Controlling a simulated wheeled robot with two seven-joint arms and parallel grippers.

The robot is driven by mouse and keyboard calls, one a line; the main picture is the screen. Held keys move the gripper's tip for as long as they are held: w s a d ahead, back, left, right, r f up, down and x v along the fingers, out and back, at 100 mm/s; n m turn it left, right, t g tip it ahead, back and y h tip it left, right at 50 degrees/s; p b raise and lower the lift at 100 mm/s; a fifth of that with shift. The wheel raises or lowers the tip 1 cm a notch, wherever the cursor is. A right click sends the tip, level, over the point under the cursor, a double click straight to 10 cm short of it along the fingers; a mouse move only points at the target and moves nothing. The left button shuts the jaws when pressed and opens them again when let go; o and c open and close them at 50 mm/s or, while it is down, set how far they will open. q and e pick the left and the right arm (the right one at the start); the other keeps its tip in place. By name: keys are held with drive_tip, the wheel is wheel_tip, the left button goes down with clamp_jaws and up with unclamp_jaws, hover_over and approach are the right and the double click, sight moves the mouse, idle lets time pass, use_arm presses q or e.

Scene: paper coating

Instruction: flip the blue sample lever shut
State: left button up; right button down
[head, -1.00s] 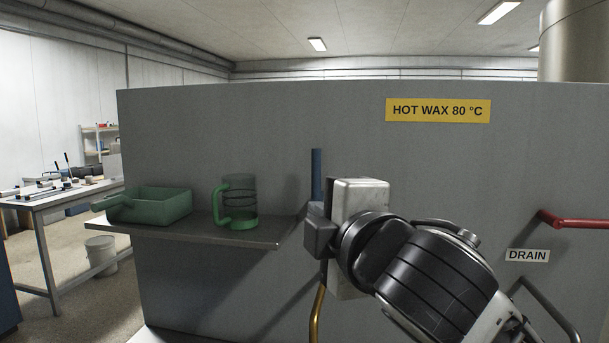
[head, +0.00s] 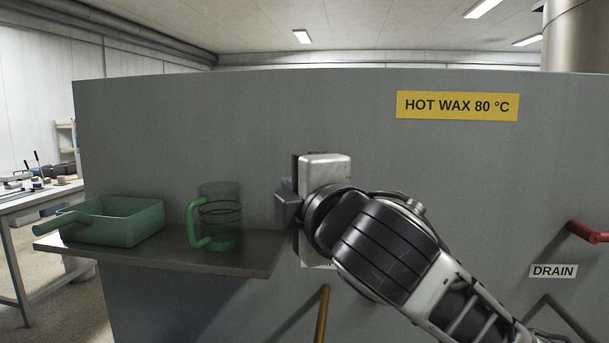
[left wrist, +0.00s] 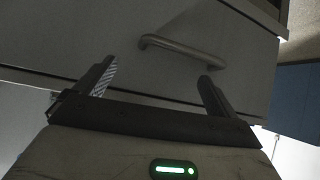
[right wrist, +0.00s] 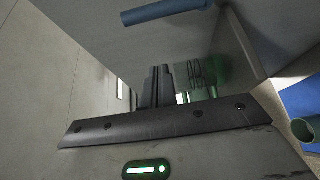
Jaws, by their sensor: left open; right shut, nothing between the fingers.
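The blue sample lever (right wrist: 165,11) shows as a blue bar across the top of the right wrist view, beyond and above my fingers, with a visible gap in the picture. In the head view it is hidden, apparently behind my right gripper, so I cannot tell its exact angle. My right gripper (head: 287,207) is shut and empty, pointing left in front of the grey tank wall, right of the green mug (head: 216,220). Its fingers also show in the right wrist view (right wrist: 157,85). My left gripper (left wrist: 155,80) is open and empty, seen only in its wrist view.
A shelf (head: 170,256) carries the mug and a green tray (head: 118,222) left of my right gripper. A brass-coloured pipe (head: 322,315) stands below. A red handle (head: 588,232) is at right. A metal bar handle (left wrist: 182,47) lies beyond my left fingers.

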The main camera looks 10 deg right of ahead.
drive_tip(key=w+d+p, duration=0.2)
drive_tip(key=w+d, duration=0.1)
drive_tip(key=w, duration=0.3)
idle(0.5)
